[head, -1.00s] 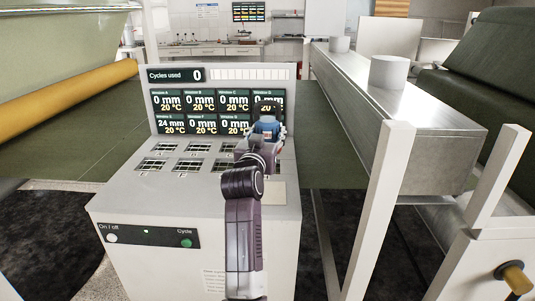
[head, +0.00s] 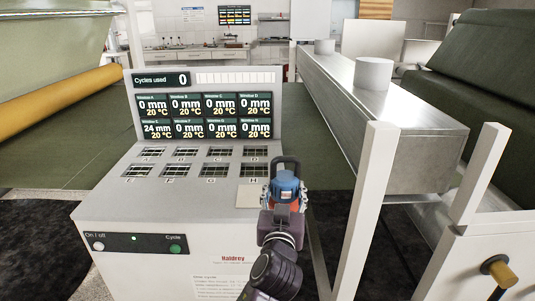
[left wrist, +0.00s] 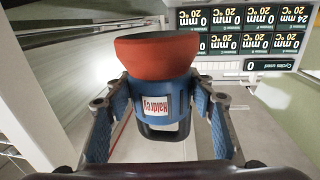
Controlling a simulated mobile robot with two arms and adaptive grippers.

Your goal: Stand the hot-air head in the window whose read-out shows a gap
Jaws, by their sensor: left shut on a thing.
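My left gripper (head: 284,196) is shut on the hot-air head (head: 286,184), a blue body with a dark handle loop on top and a red-orange end. In the left wrist view the head (left wrist: 160,95) sits between both fingers, its red end away from the palm. It is held at the console's right front edge, beside window H. The read-out panel (head: 205,117) shows 24 mm for window E (head: 157,128) and 0 mm for the others, all at 20 °C. Window E's barred opening (head: 137,171) is front row, far left. My right gripper is out of view.
The console (head: 110,208) has two rows of barred windows, a pale square plate (head: 250,196) at right, and a green Cycle button (head: 175,249) in front. The cycles counter (head: 160,79) reads 0. A white post (head: 362,215) and metal beam (head: 425,140) stand to the right.

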